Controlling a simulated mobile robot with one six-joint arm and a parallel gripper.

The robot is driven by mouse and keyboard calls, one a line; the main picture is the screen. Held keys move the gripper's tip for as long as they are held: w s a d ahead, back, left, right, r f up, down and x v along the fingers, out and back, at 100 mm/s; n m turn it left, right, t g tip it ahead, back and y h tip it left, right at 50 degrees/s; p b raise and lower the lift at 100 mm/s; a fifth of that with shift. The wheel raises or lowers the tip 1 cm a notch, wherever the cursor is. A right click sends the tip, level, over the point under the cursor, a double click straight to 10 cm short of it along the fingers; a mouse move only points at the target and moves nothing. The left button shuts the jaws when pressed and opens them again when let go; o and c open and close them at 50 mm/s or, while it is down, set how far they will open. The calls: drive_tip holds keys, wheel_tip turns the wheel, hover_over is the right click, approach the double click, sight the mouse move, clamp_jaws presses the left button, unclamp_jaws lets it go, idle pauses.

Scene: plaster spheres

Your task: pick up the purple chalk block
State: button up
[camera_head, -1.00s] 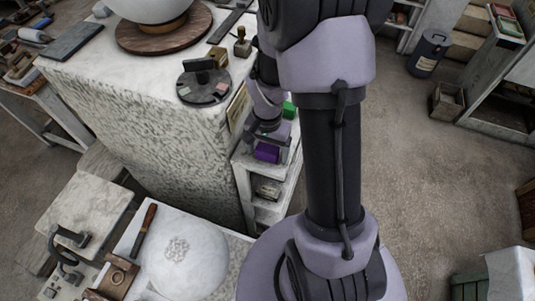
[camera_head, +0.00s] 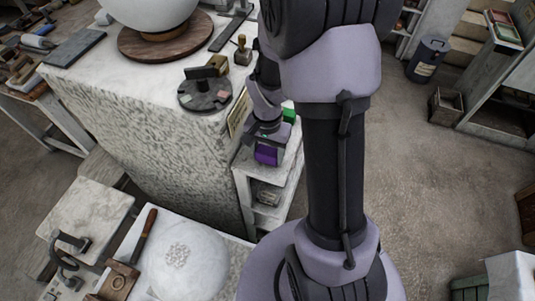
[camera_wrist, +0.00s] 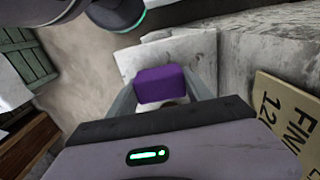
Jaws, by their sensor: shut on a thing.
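The purple chalk block (camera_head: 267,155) is at my gripper (camera_head: 266,147), over the top of a small white shelf unit (camera_head: 243,163) beside the large stone block. In the wrist view the purple block (camera_wrist: 161,85) sits between the two fingers of my gripper (camera_wrist: 163,92), which are shut on it from both sides. Whether the block touches the shelf top or is lifted off it, I cannot tell. My arm hides part of the shelf top.
A green block (camera_head: 289,114) sits behind my gripper on the shelf. The large stone block (camera_head: 165,135) rises close on the left, with a lettered sign (camera_wrist: 290,115) on its side. A dark round turntable (camera_head: 204,92) stands on top. Open floor lies to the right.

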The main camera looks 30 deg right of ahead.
drive_tip(key=shift+r+p, duration=0.3)
drive_tip(key=shift+r, duration=0.65)
drive_tip(key=s+d, duration=0.3)
drive_tip(key=s, duration=0.4)
drive_tip(key=s+d+r+p, duration=0.1)
drive_tip(key=s+d, duration=0.3)
drive_tip(key=s, duration=0.3)
drive_tip(key=shift+d, duration=0.25)
